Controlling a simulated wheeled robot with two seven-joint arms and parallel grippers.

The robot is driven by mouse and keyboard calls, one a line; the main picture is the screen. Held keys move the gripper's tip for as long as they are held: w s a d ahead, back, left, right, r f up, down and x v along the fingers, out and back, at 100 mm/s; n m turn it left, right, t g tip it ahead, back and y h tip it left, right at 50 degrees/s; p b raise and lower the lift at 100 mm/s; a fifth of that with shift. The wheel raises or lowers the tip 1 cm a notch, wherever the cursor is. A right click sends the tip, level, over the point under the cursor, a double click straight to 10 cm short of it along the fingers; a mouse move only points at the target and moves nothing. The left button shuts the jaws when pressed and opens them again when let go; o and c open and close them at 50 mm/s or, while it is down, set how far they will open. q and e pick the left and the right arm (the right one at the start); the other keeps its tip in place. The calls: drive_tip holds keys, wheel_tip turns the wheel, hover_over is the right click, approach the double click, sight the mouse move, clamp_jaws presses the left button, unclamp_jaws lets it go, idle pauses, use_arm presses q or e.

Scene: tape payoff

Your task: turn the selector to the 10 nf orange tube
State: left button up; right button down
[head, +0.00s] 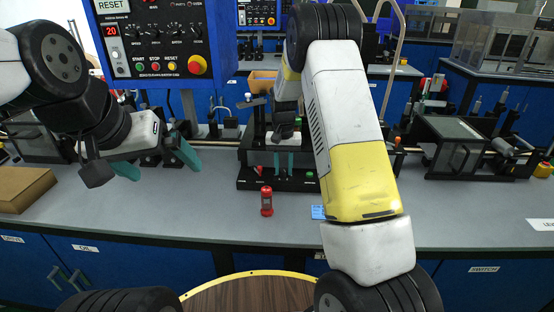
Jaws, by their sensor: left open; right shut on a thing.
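My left gripper (156,165) is open and empty above the left part of the bench, its two teal fingers spread wide. My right gripper (284,162) reaches in to the black station (246,183) at the middle of the bench. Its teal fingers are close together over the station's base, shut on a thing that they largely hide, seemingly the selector. Its pointing direction cannot be read. I cannot make out an orange tube or a 10 nf mark at this size.
A cardboard box (22,189) lies at the left. A control panel (160,40) hangs above my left gripper. The bench front is mostly clear.

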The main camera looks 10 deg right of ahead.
sight(283, 169)
drive_tip(key=shift+n, duration=0.4)
drive_tip(key=c, duration=1.1)
unclamp_jaws()
wheel_tip(283, 169, up, 7)
drive_tip(key=shift+a, duration=0.1)
drive_tip(key=shift+r, duration=0.45)
